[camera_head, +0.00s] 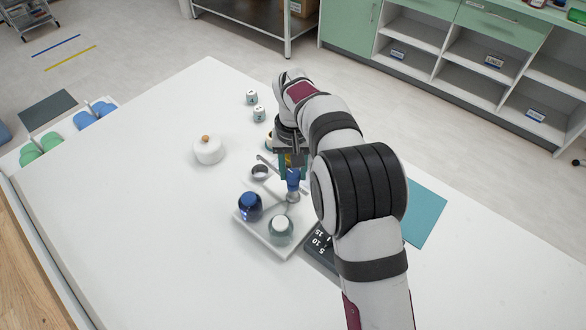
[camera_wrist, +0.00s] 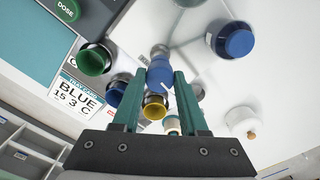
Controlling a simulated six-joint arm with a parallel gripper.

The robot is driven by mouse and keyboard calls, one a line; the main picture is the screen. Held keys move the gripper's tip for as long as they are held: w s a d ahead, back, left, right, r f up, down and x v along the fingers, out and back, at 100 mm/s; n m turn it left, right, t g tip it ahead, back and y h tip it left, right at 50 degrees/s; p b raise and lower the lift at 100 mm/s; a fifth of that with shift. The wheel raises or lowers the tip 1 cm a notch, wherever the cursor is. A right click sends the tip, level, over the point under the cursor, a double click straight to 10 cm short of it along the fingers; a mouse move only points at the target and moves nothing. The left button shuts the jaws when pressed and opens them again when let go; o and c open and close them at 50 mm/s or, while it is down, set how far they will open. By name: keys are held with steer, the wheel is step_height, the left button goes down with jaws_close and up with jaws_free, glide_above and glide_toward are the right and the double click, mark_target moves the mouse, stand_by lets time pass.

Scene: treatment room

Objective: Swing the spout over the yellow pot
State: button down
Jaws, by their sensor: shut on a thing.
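My gripper (camera_wrist: 160,75) points down with its teal fingers shut on a blue knob (camera_wrist: 160,72). The knob also shows in the head view (camera_head: 293,180), above a small metal base. A thin grey bar (camera_head: 266,162), seemingly the spout, runs beside the knob; my gripper hides part of it. In the wrist view the yellow pot (camera_wrist: 155,108), a metal cup with yellow inside, lies just beyond the knob, between the fingers. A green-lined pot (camera_wrist: 94,61) and a blue-lined pot (camera_wrist: 117,92) stand to its left. Whether the spout's tip is over the yellow pot I cannot tell.
A white tray (camera_head: 270,248) holds a blue jar (camera_head: 250,208) and a clear jar (camera_head: 281,230). A white lidded pot (camera_head: 208,151) and small labelled jars (camera_head: 252,97) stand farther off. A card (camera_wrist: 75,96) reads BLUE. The table's left side is clear.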

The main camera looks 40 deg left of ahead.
steer(key=shift+m, duration=0.3)
steer(key=m, duration=0.4)
steer(key=shift+m, duration=2)
steer(key=shift+c, duration=2.2)
jaws_free()
steer(key=shift+r, duration=0.15)
